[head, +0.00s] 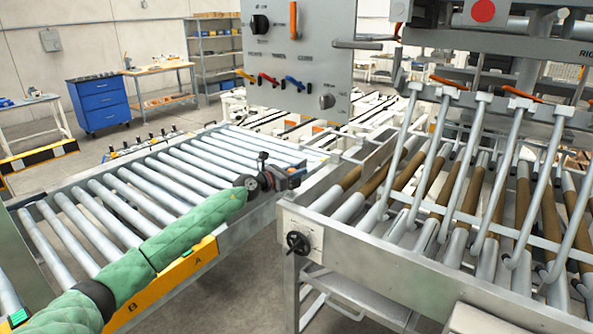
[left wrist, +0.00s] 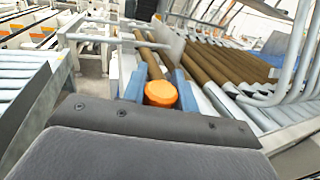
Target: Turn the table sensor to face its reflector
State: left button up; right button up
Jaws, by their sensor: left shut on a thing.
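My left arm, in a green sleeve, reaches across the left roller table (head: 200,165) in the head view. Its gripper (head: 292,175) is at the table's right end, near the corner of the right roller frame. In the left wrist view the two blue fingers of the left gripper (left wrist: 160,84) are shut on an orange-topped round piece, which I take to be the table sensor (left wrist: 161,94). The sensor's lower part and facing are hidden. I cannot make out its reflector in either view. My right gripper is not in view.
A grey control panel (head: 300,50) with knobs and coloured levers hangs above the far end. The right roller frame (head: 350,243) has a black handwheel (head: 298,242) and slanted grey bars (head: 490,170) over its rollers. A blue cabinet (head: 98,103) stands far left.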

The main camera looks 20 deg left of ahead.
pick_arm(q)
jog(key=o, duration=1)
jog(key=shift+c, duration=0.2)
jog(key=shift+a, duration=0.1)
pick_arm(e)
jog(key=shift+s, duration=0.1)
pick_arm(q)
jog(key=shift+s+a+f, duration=0.1)
jog(key=shift+s+a, duration=0.05)
jog(key=shift+s, duration=0.1)
jog(key=b+v, duration=0.2)
jog(key=v, duration=0.4)
jog(key=shift+s, duration=0.1)
jog(key=shift+s+a, duration=0.35)
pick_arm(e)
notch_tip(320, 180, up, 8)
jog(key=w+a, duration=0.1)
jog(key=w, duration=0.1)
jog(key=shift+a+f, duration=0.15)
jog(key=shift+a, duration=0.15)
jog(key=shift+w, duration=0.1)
